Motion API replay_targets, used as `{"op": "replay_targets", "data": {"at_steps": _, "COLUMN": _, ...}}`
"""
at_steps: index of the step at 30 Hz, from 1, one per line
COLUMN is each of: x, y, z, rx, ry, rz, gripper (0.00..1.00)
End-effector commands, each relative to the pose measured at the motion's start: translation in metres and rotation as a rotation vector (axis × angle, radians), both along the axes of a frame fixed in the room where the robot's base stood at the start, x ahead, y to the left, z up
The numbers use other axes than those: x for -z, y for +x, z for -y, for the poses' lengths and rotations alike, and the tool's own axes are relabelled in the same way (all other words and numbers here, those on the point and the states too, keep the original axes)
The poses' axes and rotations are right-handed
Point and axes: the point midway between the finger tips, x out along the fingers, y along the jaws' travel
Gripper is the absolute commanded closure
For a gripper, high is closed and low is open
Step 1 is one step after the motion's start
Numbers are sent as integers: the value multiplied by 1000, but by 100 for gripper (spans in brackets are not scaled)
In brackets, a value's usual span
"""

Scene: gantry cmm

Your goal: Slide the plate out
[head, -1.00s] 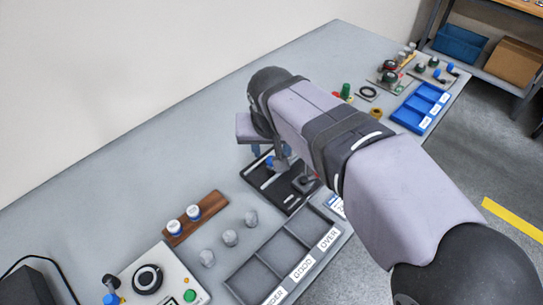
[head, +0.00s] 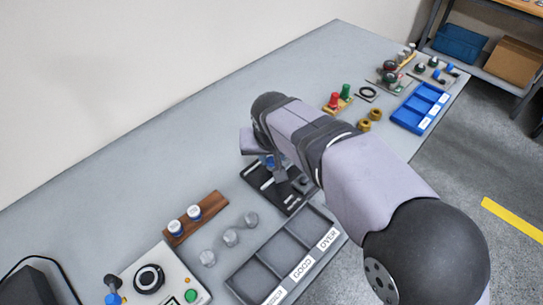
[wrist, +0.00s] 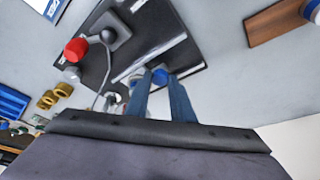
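A black fixture base (head: 262,175) with pale metal strips lies on the bench under my gripper. In the wrist view the same dark base (wrist: 190,58) fills the upper middle, with a bright metal strip across it. A small blue knob (wrist: 160,76) shows between my gripper's tips (wrist: 158,82). The blue fingers stand apart, one on each side of the knob; contact cannot be made out. In the head view my gripper (head: 268,163) points down over the base, partly hidden by my arm. I cannot tell the plate apart from the base.
A grey sorting tray (head: 285,250), grey pieces (head: 230,237) and a wooden rack (head: 197,217) are in front.

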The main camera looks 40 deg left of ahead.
Motion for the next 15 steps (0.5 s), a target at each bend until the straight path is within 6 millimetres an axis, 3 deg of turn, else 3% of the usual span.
{"op": "replay_targets", "data": {"at_steps": 7, "x": 0, "y": -8, "z": -1, "rx": -3, "ry": 0, "rz": 0, "gripper": 100}}
{"op": "replay_targets", "data": {"at_steps": 15, "x": 2, "y": -70, "z": -2, "rx": -7, "ry": 0, "rz": 0, "gripper": 100}}
